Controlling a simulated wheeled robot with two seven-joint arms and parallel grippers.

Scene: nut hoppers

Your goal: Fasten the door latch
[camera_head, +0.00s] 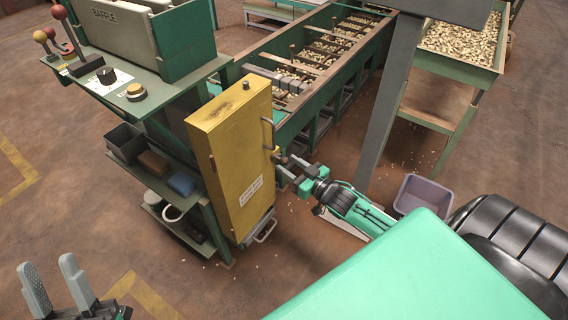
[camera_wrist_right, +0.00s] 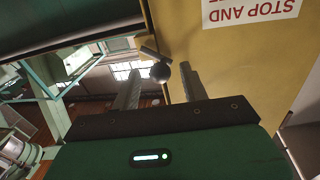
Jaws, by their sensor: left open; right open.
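The yellow cabinet (camera_head: 233,150) stands at the centre, its narrow door face bearing a white label, which also shows in the right wrist view (camera_wrist_right: 250,10). A dark latch with a round knob (camera_head: 281,159) sits on the door edge. In the right wrist view the latch knob (camera_wrist_right: 160,72) appears between the fingertips, against the yellow panel's edge. My right gripper (camera_head: 287,170) is open at the latch; I cannot tell whether a finger touches it. My left gripper (camera_head: 48,273) is open and empty at the lower left, far from the cabinet.
A green control stand (camera_head: 130,80) with levers and bins adjoins the cabinet's left. A green conveyor trough (camera_head: 300,105) with nuts runs behind it. A grey post (camera_head: 385,110) and a lilac bin (camera_head: 423,192) are to the right. A handle (camera_head: 265,230) juts out low on the cabinet.

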